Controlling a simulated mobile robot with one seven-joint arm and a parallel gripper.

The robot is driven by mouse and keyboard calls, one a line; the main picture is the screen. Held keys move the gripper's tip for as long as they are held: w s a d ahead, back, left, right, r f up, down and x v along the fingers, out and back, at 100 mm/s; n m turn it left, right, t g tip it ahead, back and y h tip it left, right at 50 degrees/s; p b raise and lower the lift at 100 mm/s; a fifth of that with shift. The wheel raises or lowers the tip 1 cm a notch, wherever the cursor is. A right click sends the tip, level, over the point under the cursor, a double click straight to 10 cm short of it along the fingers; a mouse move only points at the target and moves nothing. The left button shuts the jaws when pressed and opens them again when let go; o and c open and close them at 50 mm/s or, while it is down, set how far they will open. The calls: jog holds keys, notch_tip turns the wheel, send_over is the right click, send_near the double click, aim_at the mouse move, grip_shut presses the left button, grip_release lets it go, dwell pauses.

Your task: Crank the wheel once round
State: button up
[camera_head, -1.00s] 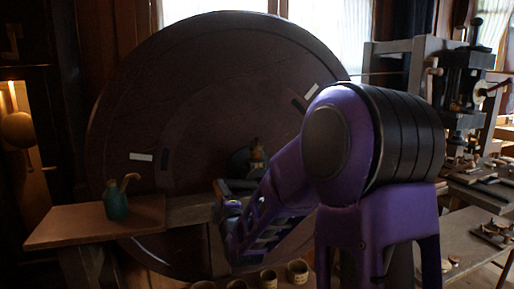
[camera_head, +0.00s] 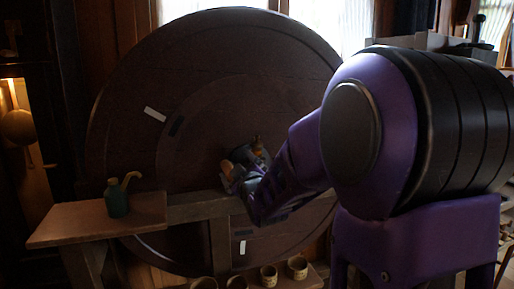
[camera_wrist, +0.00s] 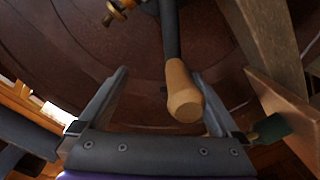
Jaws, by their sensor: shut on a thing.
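The wheel (camera_head: 120,120) is a large, dark brown upright disc in the head view, with pale marks on its face. Its hub (camera_head: 257,147) has a brass-coloured part, which also shows at the top of the wrist view (camera_wrist: 118,10). In the wrist view a dark crank arm (camera_wrist: 170,35) runs down to a tan wooden handle (camera_wrist: 183,95). In the head view my gripper (camera_head: 233,177) is left of and below the hub, partly hidden.
A wooden shelf (camera_head: 75,226) at left bears a green jug (camera_head: 117,200). A wooden beam (camera_head: 195,208) crosses in front of the wheel. Several small pots, such as one pot (camera_head: 297,267), stand low in front. My arm covers the right side.

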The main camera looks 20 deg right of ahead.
jog(key=d+r+m+p, duration=0.3)
jog(key=d+r+m, duration=0.1)
jog(key=d+m, duration=0.1)
jog(key=shift+d, duration=0.6)
jog(key=shift+a, duration=0.4)
jog(key=s, duration=1.1)
jog(key=shift+d+r, duration=0.2)
jog(key=shift+d, duration=0.15)
jog(key=shift+s, duration=0.1)
